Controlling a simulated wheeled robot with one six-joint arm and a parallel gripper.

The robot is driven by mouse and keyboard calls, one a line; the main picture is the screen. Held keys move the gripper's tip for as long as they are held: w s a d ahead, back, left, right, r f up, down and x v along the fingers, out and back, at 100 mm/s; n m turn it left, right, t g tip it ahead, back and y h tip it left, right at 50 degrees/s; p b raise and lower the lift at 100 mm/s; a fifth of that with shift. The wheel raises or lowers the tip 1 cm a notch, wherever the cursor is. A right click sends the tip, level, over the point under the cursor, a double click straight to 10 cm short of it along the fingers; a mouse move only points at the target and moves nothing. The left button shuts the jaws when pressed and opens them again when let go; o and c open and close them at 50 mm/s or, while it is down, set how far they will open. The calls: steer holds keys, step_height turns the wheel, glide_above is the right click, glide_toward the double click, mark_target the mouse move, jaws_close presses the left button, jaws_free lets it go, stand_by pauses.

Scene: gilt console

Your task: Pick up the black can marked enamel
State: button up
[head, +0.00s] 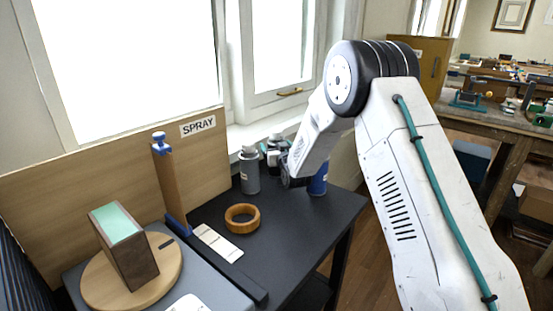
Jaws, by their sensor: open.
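Spray cans stand at the back of a black table (290,232), under the window. A dark can (271,157) is partly hidden between a grey can and my arm; I cannot read any enamel mark on it. The grey can (249,172) stands upright to its left. A blue can (318,183) stands to the right, partly covered by my arm. My gripper (289,176) reaches down among the cans, close to the dark one. Its fingertips are mostly hidden, and I see nothing held in it.
A wooden ring (242,218) and a pale card (217,243) lie on the table. A board with a SPRAY sign (198,126) stands behind. At left, a block (127,250) sits on a round wooden turntable (165,278). The table's front right is clear.

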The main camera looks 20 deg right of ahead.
steer(key=shift+w, duration=1)
steer(key=shift+c, duration=0.3)
steer(key=c, duration=1.3)
steer(key=shift+r, duration=0.1)
